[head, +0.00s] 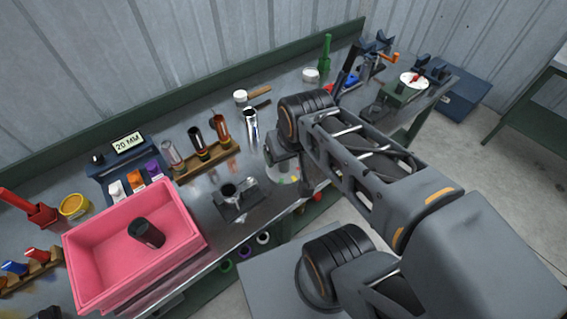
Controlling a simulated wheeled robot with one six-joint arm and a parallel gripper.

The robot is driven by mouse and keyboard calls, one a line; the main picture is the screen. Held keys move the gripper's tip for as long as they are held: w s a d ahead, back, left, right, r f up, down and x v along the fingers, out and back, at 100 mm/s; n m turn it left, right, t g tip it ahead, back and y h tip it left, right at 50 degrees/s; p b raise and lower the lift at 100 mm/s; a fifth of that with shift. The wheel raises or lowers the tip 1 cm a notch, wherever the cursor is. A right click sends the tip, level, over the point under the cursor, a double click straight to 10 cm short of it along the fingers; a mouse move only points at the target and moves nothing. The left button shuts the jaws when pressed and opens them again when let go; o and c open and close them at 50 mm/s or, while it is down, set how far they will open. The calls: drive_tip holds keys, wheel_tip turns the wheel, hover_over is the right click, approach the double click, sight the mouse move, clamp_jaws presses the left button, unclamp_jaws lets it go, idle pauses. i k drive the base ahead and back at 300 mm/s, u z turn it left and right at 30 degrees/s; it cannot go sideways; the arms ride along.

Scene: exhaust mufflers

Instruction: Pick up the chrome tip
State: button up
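A shiny chrome tip (250,126) stands upright on the metal bench, just left of my arm's wrist end. A wooden rack (210,162) left of it holds a brushed grey tip (172,155), a dark tip (198,143) and a copper tip (222,130). My arm reaches in from the lower right, and its wrist end hangs over the bench, to the right of the chrome tip and apart from it in the picture. My gripper's fingers are not clearly seen; the dark wrist parts hide whether they are open or shut.
A pink bin (84,255) at the front left holds a dark tube (147,232). A dark fixture (237,199) stands on the bench in front of the rack. A brush (257,93), a jar and a green bottle (326,52) are behind. A vice and tools crowd the right end.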

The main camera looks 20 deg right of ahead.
sight(249, 116)
drive_tip(key=k, duration=0.5)
drive_tip(key=z, duration=2.2)
drive_tip(key=i, duration=1.25)
drive_tip(key=u, duration=3.5)
drive_tip(key=i, duration=0.5)
drive_tip(key=z, duration=0.05)
